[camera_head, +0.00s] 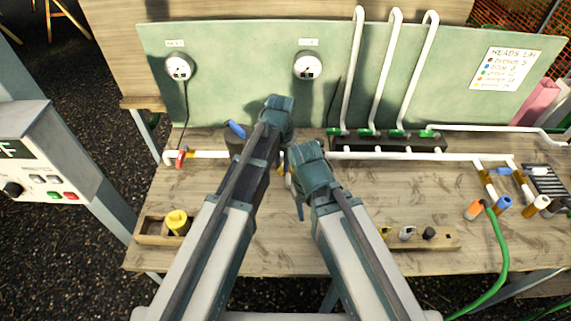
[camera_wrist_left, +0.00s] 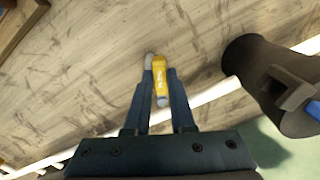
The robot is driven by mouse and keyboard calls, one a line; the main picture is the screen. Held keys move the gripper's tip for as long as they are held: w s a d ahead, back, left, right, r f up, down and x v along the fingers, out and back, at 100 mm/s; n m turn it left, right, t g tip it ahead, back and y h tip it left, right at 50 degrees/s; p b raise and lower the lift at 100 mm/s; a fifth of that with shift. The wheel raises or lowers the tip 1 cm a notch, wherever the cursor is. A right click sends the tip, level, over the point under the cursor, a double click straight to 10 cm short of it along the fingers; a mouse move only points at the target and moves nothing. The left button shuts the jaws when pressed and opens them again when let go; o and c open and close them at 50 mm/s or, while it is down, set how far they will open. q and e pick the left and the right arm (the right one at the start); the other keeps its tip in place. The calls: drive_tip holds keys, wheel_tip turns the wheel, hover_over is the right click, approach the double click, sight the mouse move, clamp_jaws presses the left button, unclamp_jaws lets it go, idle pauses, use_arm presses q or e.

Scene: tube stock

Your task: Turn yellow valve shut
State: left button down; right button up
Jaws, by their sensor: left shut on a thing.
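The yellow valve handle (camera_wrist_left: 161,80) sits between the fingers of my left gripper (camera_wrist_left: 160,98) in the left wrist view. The fingers are shut on it, one on each side. The handle points across the white pipe (camera_wrist_left: 217,107), towards the bench front. In the head view only a little yellow (camera_head: 281,170) shows between my arms. My left arm hides the left fingertips there. My right gripper (camera_head: 299,207) is close by on the right, pointing down at the bench; its jaws are mostly hidden.
A dark pot (camera_wrist_left: 248,65) with a blue-tipped item stands close to my left gripper. A red valve (camera_head: 181,157) is on the pipe at left. Two gauges (camera_head: 179,67) hang on the green panel (camera_head: 240,50). A wooden tray (camera_head: 150,232) holds a yellow item.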

use_arm(q)
drive_tip(key=shift+w+a+m, duration=0.45)
drive_tip(key=shift+w+m, duration=0.25)
drive_tip(key=shift+m, duration=1.45)
drive_tip(key=shift+w+a+m, duration=0.4)
drive_tip(key=shift+w+m, duration=0.25)
drive_tip(key=shift+m, duration=1.45)
drive_tip(key=shift+w+a+m, duration=0.45)
drive_tip(key=shift+w+m, duration=0.25)
drive_tip(key=shift+m, duration=1.45)
drive_tip(key=shift+w, duration=0.1)
drive_tip(key=c, duration=0.8)
unclamp_jaws()
drive_tip(key=shift+o, duration=0.2)
drive_tip(key=shift+r, duration=0.1)
wheel_tip(320, 180, up, 14)
drive_tip(key=p, duration=1.3)
drive_tip(key=shift+p, duration=0.4)
